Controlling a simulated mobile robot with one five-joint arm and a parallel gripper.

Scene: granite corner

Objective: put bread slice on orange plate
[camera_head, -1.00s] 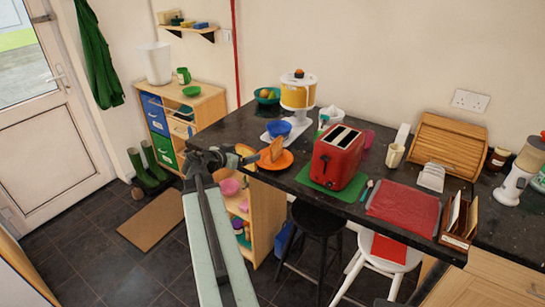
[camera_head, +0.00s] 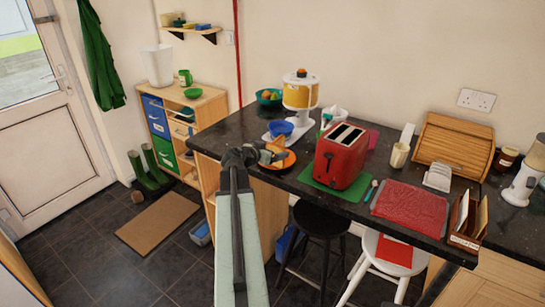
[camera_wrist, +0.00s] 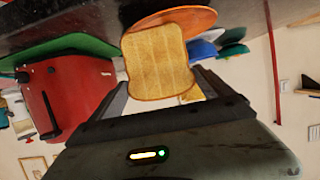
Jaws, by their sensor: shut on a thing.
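My gripper (camera_head: 264,155) is at the left edge of the dark counter, over the left side of the orange plate (camera_head: 289,161). It is shut on a toasted bread slice (camera_wrist: 158,62), whose near edge sits between the two fingers in the wrist view. In the head view the bread slice (camera_head: 278,146) stands tilted above the plate, partly hidden by the gripper. The orange plate (camera_wrist: 172,18) shows behind the slice in the wrist view. I cannot tell whether the slice touches the plate.
A red toaster (camera_head: 341,155) stands on a green mat (camera_head: 318,182) just right of the plate. A blue bowl (camera_head: 280,129) and a yellow-and-white dispenser (camera_head: 300,92) stand behind it. A red cloth (camera_head: 410,205) lies farther right. Stools (camera_head: 320,220) stand below the counter.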

